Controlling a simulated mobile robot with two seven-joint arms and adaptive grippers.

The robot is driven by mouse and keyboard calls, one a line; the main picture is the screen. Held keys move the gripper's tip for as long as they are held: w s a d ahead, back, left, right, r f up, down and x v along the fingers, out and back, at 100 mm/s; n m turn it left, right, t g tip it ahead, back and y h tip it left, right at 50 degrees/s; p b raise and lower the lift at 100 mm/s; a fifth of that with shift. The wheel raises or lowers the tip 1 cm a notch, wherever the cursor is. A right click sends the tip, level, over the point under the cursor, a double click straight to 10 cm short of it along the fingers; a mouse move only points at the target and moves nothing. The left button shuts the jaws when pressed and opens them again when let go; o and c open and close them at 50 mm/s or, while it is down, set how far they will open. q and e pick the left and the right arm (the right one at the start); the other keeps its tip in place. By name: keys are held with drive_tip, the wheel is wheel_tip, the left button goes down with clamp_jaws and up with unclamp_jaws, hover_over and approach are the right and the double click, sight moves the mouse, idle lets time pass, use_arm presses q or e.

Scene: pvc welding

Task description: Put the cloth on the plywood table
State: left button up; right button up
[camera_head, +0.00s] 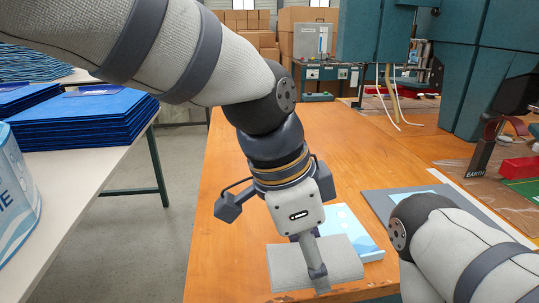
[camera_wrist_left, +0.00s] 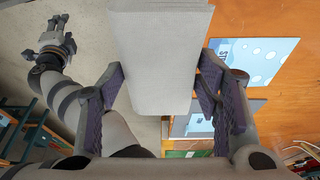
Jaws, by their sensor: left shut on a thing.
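The cloth (camera_head: 345,258) is a light grey folded piece, held above the front part of the orange-brown wooden table (camera_head: 240,160). My left gripper (camera_head: 318,272) points down and is shut on it. In the left wrist view the cloth (camera_wrist_left: 160,60) is a flat grey slab between the two fingers of my left gripper (camera_wrist_left: 163,100). Its contact with the table cannot be made out.
A blue-and-white flat item (camera_head: 350,232) lies on the table just behind the cloth. A grey panel (camera_head: 378,203) lies to its right. A white table with stacked blue cloths (camera_head: 80,120) stands at the left. The wooden table's left and far areas are clear.

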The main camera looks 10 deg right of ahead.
use_arm(q)
drive_tip(key=w+a+f+b, duration=0.1)
drive_tip(key=w+a+f, duration=0.4)
drive_tip(key=w+a, duration=0.15)
hover_over(250, 275)
drive_tip(key=f, duration=0.4)
drive_tip(key=shift+s+a+f, duration=0.2)
drive_tip(key=shift+a+f, duration=0.1)
drive_tip(key=shift+a, duration=0.1)
drive_tip(key=f, duration=0.3)
drive_tip(key=shift+w+a+f+b, duration=0.2)
drive_tip(key=shift+a+f+b, duration=0.1)
drive_tip(key=shift+b, duration=0.1)
drive_tip(key=shift+d+r, duration=0.1)
use_arm(e)
drive_tip(key=shift+s+f+g, duration=0.4)
drive_tip(key=shift+s+f, duration=0.65)
drive_tip(key=shift+f, duration=0.05)
use_arm(q)
drive_tip(key=o, duration=1.1)
drive_tip(key=shift+f, duration=0.2)
drive_tip(key=shift+r, duration=0.1)
